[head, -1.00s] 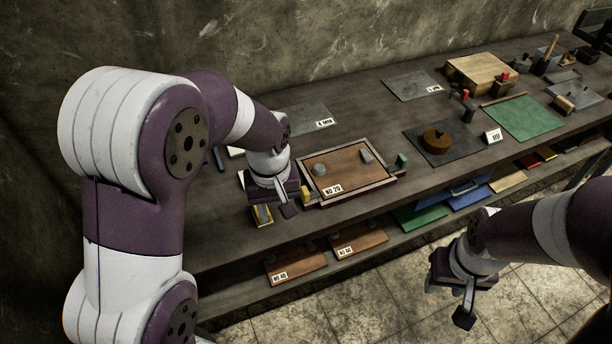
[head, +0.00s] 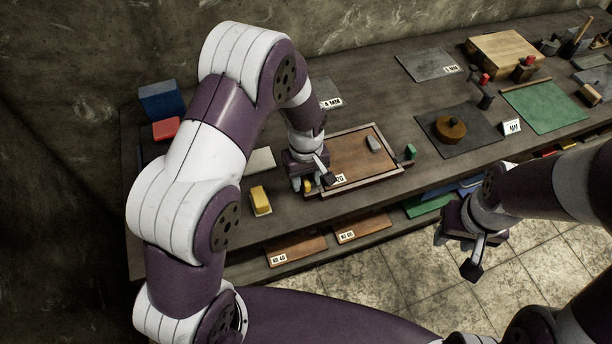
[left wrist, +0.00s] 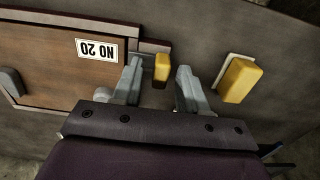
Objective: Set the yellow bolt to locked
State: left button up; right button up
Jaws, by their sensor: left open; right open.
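The yellow bolt (left wrist: 162,67) is a small yellow knob at the edge of the wooden framed board (left wrist: 62,113) labelled NO 20. In the left wrist view it stands between the two open fingers of my left gripper (left wrist: 160,84), with a visible gap on the right side. In the head view my left gripper (head: 314,184) is at the board's left edge and mostly hides the yellow bolt (head: 308,186). Whether the bolt is locked cannot be told. My right gripper (head: 468,250) is open and empty, in front of the bench.
A yellow block (head: 260,200) on a pale base lies left of the board; it also shows in the left wrist view (left wrist: 240,80). A green knob (head: 410,151) is at the board's right edge. A round wooden piece (head: 450,129) sits on a dark plate farther right.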

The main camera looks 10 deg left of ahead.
pick_arm(q)
jog(key=shift+s+r, duration=0.1)
grip_shut()
jog(key=shift+w+d, duration=0.35)
jog(key=shift+d, duration=0.2)
jog(key=shift+w+d, duration=0.35)
jog(key=shift+d, duration=0.2)
jog(key=shift+a, duration=0.1)
jog(key=shift+c, duration=1.5)
grip_release()
jog(key=o, duration=0.3)
jog(key=shift+w+d, duration=0.15)
jog(key=shift+d, duration=0.05)
